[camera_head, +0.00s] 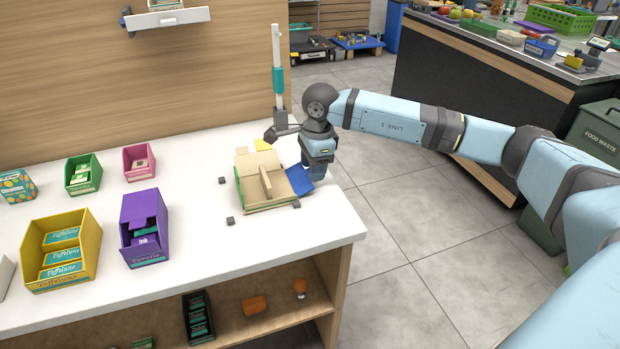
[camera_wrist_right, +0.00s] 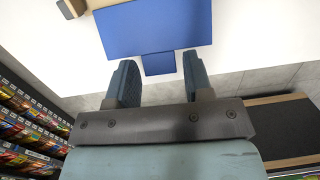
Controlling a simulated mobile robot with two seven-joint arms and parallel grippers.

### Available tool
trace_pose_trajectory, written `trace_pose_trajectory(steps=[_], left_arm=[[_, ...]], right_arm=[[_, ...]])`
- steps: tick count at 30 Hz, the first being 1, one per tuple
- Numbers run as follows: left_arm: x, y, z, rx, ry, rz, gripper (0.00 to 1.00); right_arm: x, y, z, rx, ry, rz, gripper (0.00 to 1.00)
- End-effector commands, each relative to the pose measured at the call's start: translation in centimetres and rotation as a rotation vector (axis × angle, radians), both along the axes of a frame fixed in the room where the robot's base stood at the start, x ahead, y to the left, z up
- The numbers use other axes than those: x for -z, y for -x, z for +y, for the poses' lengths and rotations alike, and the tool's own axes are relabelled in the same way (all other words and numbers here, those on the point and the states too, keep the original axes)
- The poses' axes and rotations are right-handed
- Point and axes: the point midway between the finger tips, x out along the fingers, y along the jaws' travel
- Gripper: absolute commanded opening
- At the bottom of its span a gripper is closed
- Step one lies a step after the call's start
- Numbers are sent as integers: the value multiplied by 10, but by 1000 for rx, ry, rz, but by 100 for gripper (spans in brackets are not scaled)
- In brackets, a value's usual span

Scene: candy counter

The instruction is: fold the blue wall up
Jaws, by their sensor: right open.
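The blue wall (camera_head: 298,180) lies folded down and outward at the right side of a small cardboard box (camera_head: 262,180) on the white counter. In the right wrist view the blue wall (camera_wrist_right: 155,27) is a flat panel with a small tab (camera_wrist_right: 158,63) at its near edge. My right gripper (camera_head: 316,178) is at the counter's right edge, beside the blue wall. In the right wrist view my right gripper (camera_wrist_right: 157,82) has its two fingers apart, with the tab just ahead between their tips and nothing clearly held. My left gripper is not in view.
The box has a green side, a yellow flap (camera_head: 262,145) and a cardboard divider. Small dark blocks (camera_head: 231,221) sit around it. A purple bin (camera_head: 145,228) and a yellow bin (camera_head: 62,250) stand left. The white counter (camera_head: 200,190) between is mostly clear.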

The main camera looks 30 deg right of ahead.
Motion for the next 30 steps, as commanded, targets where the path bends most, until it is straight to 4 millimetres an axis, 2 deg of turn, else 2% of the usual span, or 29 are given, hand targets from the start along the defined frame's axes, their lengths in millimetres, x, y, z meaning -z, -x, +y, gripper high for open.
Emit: trace_pose_trajectory(steps=[7,10,30], left_arm=[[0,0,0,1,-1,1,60],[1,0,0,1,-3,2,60],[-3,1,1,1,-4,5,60]], right_arm=[[1,0,1,-1,0,1,47],[1,0,1,-1,0,1,26],[-10,-1,5,-1,-1,1,26]])
